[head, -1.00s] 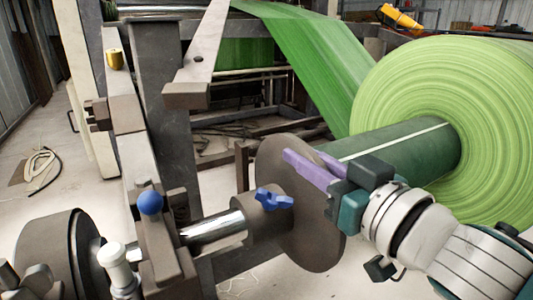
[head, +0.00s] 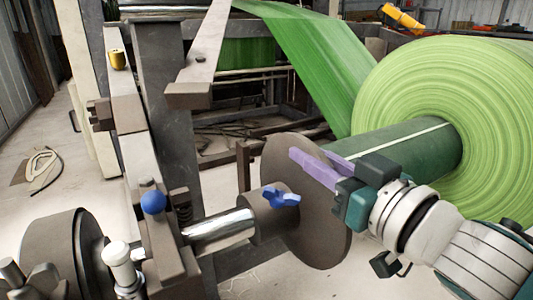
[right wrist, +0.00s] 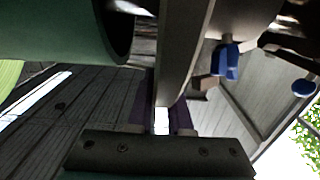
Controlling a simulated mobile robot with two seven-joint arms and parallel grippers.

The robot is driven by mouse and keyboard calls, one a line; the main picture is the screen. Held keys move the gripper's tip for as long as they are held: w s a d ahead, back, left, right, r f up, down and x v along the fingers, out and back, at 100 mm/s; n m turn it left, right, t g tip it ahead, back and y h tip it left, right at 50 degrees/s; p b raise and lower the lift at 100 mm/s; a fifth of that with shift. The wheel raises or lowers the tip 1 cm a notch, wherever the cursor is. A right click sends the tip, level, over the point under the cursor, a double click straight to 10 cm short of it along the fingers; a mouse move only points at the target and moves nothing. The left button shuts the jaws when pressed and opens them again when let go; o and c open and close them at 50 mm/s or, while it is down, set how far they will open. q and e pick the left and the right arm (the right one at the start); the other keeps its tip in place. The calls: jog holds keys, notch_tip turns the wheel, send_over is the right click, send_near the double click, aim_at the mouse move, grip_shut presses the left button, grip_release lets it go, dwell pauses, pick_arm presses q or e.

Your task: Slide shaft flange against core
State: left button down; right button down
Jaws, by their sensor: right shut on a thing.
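The shaft flange (head: 322,238) is a brown disc with a hub and a blue wing knob (head: 281,197), sitting on a shiny shaft (head: 219,231). My right gripper (head: 312,157) has its purple fingers shut on the disc's upper rim. In the right wrist view the disc (right wrist: 183,45) stands edge-on between the fingers (right wrist: 160,115). The core (head: 415,152) is a dark green tube with a white line, sticking out of the green roll. In the right wrist view a narrow gap shows between the core's end (right wrist: 118,32) and the disc. My left gripper is not in view.
The large green roll (head: 455,90) fills the right, with its web (head: 300,50) running up and back. The frame arm (head: 158,235) with a blue ball knob (head: 153,202) stands left of the flange. A coiled cord (head: 45,165) lies on the floor.

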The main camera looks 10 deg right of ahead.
aim_at(335, 151)
jog(key=d, duration=0.1)
jog(key=w+d, duration=0.1)
jog(key=d, duration=0.1)
jog(key=shift+d+f, duration=0.1)
jog(key=shift+f, duration=0.05)
jog(key=c, duration=1.2)
grip_release()
jog(key=shift+w+d, duration=0.1)
jog(key=o, duration=0.3)
jog(key=shift+d, duration=0.15)
jog(key=shift+o, duration=0.3)
